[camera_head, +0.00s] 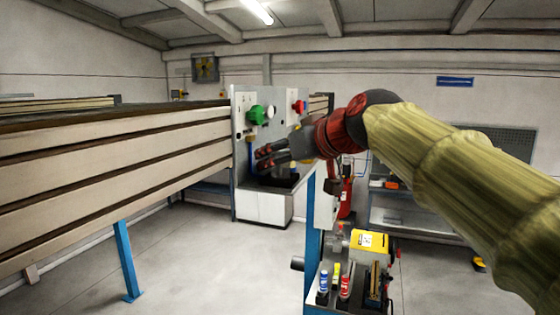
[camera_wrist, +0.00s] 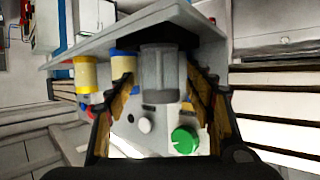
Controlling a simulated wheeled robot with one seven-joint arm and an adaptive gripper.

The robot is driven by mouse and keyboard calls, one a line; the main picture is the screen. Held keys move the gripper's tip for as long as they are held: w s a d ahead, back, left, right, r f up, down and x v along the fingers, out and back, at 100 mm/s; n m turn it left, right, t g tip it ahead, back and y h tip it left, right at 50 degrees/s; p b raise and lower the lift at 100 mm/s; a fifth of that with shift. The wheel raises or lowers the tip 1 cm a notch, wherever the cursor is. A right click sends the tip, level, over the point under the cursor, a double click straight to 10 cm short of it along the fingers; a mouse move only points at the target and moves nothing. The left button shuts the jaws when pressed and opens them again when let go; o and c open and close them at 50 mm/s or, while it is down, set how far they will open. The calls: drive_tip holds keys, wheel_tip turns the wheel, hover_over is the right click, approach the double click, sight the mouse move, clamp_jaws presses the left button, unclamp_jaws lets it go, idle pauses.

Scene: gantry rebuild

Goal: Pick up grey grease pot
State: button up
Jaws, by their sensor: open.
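The grey grease pot (camera_wrist: 160,75) is a grey cylinder with a wider, darker end, in the upper middle of the wrist view. It lies in the space between the two fingers of my gripper (camera_wrist: 162,88), which are spread on either side of it. I cannot tell whether either finger touches it. In the head view my gripper (camera_head: 266,158) reaches left in front of the grey panel (camera_head: 240,105), below the green knob (camera_head: 258,114). I cannot make out the pot there; the gripper is probably hiding it.
The green knob (camera_wrist: 185,140) shows below. A long beam stack (camera_head: 110,150) stands left. A machine with bottles (camera_head: 350,270) stands in front.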

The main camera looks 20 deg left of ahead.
drive_tip(key=shift+s, duration=0.1)
drive_tip(key=shift+c, duration=0.8)
drive_tip(key=shift+c, duration=1.3)
drive_tip(key=c, duration=0.9)
drive_tip(key=shift+r, duration=0.1)
